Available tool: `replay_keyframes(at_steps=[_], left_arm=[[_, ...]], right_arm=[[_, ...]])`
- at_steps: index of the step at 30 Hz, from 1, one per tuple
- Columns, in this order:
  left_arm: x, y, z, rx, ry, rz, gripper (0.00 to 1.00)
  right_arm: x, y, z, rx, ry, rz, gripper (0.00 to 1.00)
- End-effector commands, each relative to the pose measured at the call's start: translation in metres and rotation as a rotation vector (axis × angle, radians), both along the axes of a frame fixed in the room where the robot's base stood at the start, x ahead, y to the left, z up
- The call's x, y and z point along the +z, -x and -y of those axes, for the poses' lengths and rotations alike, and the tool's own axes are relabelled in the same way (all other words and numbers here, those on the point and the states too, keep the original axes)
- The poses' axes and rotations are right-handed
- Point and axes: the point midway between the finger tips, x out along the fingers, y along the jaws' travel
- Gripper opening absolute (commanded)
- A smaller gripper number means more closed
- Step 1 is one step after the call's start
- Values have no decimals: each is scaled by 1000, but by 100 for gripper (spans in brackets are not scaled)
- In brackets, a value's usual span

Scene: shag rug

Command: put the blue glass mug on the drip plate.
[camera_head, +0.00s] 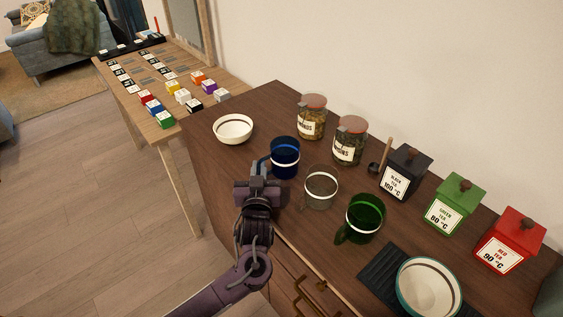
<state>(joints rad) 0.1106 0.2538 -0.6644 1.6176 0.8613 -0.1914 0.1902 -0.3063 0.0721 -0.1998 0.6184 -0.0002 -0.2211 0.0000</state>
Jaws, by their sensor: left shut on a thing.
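The blue glass mug (285,158) with a white band is on the brown cabinet top, at the back left of the mug group. My left gripper (261,176) is at the mug's left side, shut on its handle; the fingertips are partly hidden by the gripper's own body. I cannot tell whether the mug's base touches the wood. The dark ribbed drip plate (378,268) lies at the front right of the cabinet top. A white bowl with a teal outside (404,298) stands on its right part. My right gripper is not in view.
A clear glass mug (321,188) and a green glass mug (364,219) stand between the blue mug and the plate. Behind are two labelled jars (312,118), a scoop (379,163) and black, green and red tea boxes (455,205). A white bowl (233,129) stands left.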

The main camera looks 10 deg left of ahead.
Motion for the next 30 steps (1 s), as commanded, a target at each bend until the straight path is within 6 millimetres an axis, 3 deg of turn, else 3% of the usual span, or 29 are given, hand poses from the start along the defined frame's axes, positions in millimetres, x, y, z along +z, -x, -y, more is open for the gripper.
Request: replay_keyframes(at_steps=[8, 14, 20, 30], left_arm=[[4, 0, 0, 0, 1, 3, 0], [22, 0, 1, -1, 3, 5, 0], [62, 0, 0, -1, 6, 9, 0], [154, 0, 1, -1, 6, 10, 0]], right_arm=[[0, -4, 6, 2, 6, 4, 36], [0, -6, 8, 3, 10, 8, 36], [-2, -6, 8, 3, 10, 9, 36], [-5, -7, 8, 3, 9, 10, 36]])
